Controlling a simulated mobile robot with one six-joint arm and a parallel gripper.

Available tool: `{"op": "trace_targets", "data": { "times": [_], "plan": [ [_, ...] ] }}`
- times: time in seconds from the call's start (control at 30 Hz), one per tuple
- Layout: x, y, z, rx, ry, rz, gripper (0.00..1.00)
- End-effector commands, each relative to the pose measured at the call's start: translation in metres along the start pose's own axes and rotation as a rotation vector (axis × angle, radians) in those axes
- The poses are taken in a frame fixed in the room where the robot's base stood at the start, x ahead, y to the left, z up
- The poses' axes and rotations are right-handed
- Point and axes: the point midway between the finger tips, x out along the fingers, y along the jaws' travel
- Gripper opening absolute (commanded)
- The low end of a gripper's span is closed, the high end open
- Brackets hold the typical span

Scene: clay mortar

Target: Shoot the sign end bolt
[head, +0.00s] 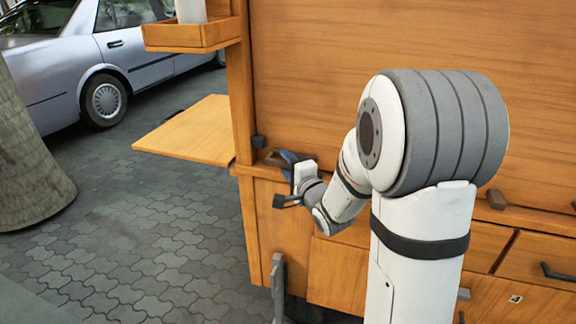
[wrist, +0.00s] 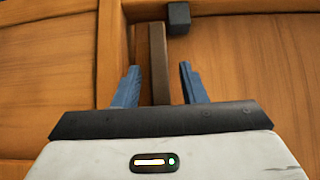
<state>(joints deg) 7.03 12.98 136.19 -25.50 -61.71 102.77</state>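A dark brown bar (wrist: 158,62) stands between the two blue fingers of my gripper (wrist: 160,72) in the wrist view, with a gap to each finger. It may be the bolt, but no label shows which part is the sign's end bolt. A small dark grey block (wrist: 179,18) sits just beyond the bar's far end, to its right; it also shows in the head view (head: 258,141). My gripper (head: 286,157) is open at the left post of the wooden stand (head: 330,50), low beside the large panel. In the head view my gripper partly hides the bar.
A flat wooden shelf (head: 190,130) juts out left of the post. A small tray (head: 193,36) with a white cylinder (head: 190,10) is above it. Drawers with dark handles (head: 556,272) are lower right. A tree trunk (head: 25,165) and a car (head: 110,55) stand left on paving.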

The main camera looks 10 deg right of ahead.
Motion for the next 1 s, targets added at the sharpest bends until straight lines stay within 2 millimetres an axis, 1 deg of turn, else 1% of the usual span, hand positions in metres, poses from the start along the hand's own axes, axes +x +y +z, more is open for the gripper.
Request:
{"op": "trace_targets", "data": {
  "times": [0.13,0.17,0.6,1.0],
  "plan": [
    [-0.0001,-0.0001,-0.0001,0.0,0.0,0.0,0.38],
    [-0.0001,-0.0001,-0.0001,0.0,0.0,0.0,0.36],
    [-0.0004,-0.0001,-0.0002,0.0,0.001,0.0,0.0],
    [-0.0002,0.0003,-0.0011,0.0,0.003,0.001,0.0]
  ]
}}
